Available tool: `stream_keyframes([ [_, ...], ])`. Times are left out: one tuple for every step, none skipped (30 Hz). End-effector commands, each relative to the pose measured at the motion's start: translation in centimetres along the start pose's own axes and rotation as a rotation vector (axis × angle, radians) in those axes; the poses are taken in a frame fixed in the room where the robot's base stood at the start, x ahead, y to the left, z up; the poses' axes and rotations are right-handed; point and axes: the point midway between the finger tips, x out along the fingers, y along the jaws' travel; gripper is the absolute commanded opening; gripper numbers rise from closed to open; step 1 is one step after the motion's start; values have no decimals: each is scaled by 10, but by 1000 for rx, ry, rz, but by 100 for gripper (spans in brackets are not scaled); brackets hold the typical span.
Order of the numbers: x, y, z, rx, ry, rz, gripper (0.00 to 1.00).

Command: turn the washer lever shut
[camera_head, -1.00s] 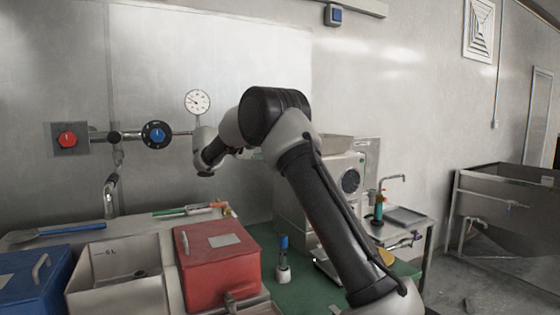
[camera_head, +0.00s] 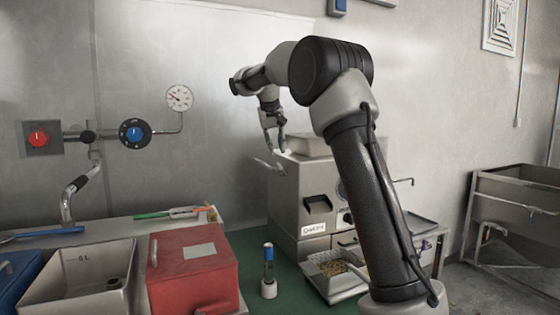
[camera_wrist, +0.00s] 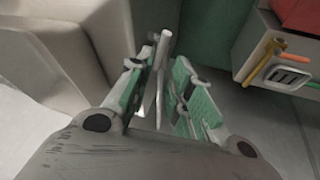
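A thin pale metal lever (camera_wrist: 162,70) runs lengthwise between the fingers of my gripper (camera_wrist: 162,72) in the wrist view. It seems to be the washer lever. My gripper's green-padded fingers stand on either side of it, apart, with gaps showing; any contact is unclear. In the head view my gripper (camera_head: 273,140) points down at the upper left side of the grey grinder (camera_head: 302,195). A thin lever-like piece (camera_head: 266,164) sticks out there, just below the fingers. Its joint with the machine is hard to make out.
A small blue-topped tool (camera_head: 268,272) stands upright on the green surface. A tray with beans (camera_head: 335,272) sits at the grinder's front. Wall valves and a gauge (camera_head: 179,98) are at left.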

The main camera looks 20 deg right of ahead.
Motion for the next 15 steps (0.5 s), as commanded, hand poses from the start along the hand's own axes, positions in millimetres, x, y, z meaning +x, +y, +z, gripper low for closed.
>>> stream_keyframes([
  [10,1,1,1,-5,2,21],
  [15,1,1,1,-5,2,21],
  [22,1,1,1,-6,3,21],
  [28,1,1,1,-6,3,21],
  [33,1,1,1,-6,3,21],
  [39,1,2,1,-6,3,21],
  [44,1,1,1,-5,3,21],
  [48,1,1,1,-4,3,21],
  [52,1,1,1,-5,3,21],
  [56,1,1,1,-5,3,21],
  [59,1,1,1,-4,3,21],
  [62,1,1,1,-4,3,21],
  [63,1,1,1,-4,3,21],
  [64,1,1,1,-4,3,21],
  [65,1,1,1,-4,4,21],
])
